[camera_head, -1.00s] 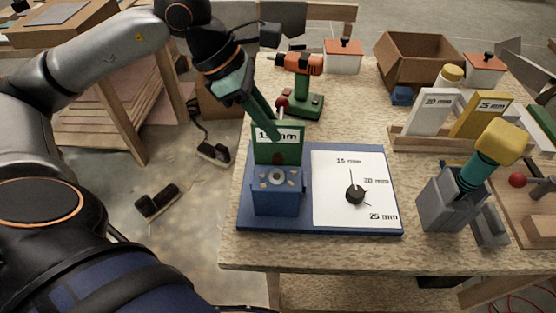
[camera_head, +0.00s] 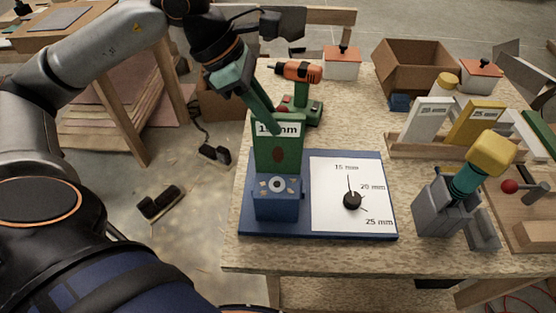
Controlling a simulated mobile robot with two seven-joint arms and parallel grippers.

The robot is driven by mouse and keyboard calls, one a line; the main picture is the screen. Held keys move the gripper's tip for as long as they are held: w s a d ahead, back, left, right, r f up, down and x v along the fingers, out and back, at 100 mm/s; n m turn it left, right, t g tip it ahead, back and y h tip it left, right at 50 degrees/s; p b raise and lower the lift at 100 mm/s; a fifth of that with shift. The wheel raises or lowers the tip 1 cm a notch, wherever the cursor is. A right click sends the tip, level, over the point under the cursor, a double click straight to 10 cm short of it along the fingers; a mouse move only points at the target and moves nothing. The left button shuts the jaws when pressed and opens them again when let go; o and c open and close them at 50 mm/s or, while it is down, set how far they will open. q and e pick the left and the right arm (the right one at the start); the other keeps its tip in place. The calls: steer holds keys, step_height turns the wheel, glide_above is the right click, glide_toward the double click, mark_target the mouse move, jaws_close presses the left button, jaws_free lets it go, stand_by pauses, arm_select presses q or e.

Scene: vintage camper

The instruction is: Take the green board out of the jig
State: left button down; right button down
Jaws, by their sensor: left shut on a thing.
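The green board (camera_head: 279,156), with a white label partly covered so that "1" and "mm" show, stands upright at the blue jig (camera_head: 277,207). Its lower end is behind the jig's front block, so I cannot tell whether it is clear of the slot. The jig sits on a blue base with a white dial panel (camera_head: 335,215) marked 15, 20 and 25 mm. My left gripper (camera_head: 271,123) comes down from the upper left and is shut on the board's top edge. My right gripper is not in view.
A rack (camera_head: 410,146) holds a white board (camera_head: 428,120) and a yellow board (camera_head: 474,122) at the right. An orange and green drill (camera_head: 300,88) stands close behind the gripper. An open cardboard box (camera_head: 420,70) is at the back.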

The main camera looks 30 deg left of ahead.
arm_select(q)
steer(key=shift+r, duration=2.85)
steer(key=shift+s, duration=0.1)
